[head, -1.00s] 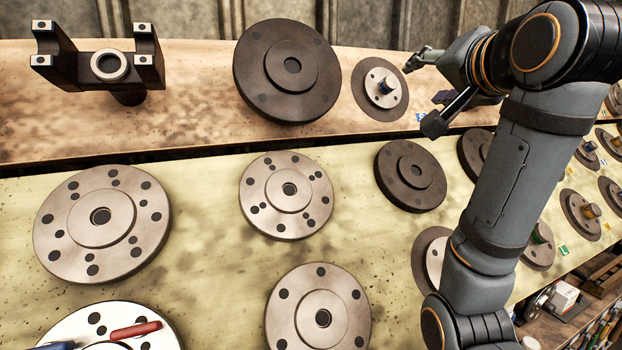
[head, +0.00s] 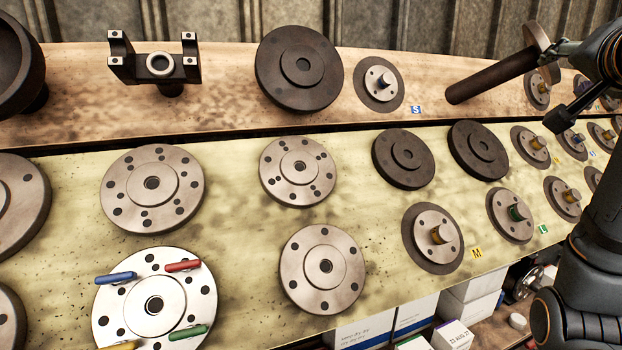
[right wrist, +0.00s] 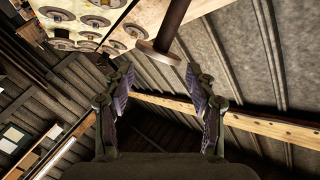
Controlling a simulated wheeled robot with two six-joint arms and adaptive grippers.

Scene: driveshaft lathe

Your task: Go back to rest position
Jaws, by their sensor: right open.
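My right gripper (head: 556,84) is at the upper right of the head view, with its arm coming in from the right edge. Its two fingers stand apart, and in the right wrist view the gap between the fingertips (right wrist: 160,74) is empty. A dark brown shaft (head: 490,77) with a round flange is beside the fingers in the head view. In the right wrist view the shaft (right wrist: 174,22) and its flange (right wrist: 158,54) lie just beyond the fingertips. I cannot tell whether a finger touches it. My left gripper is not in view.
A two-level bench holds several round flanges, such as a dark one (head: 299,68) and a steel one (head: 152,188). A bracket (head: 154,66) stands at the back left. A white disc (head: 152,304) carries coloured handles. White boxes (head: 470,308) sit below the front edge.

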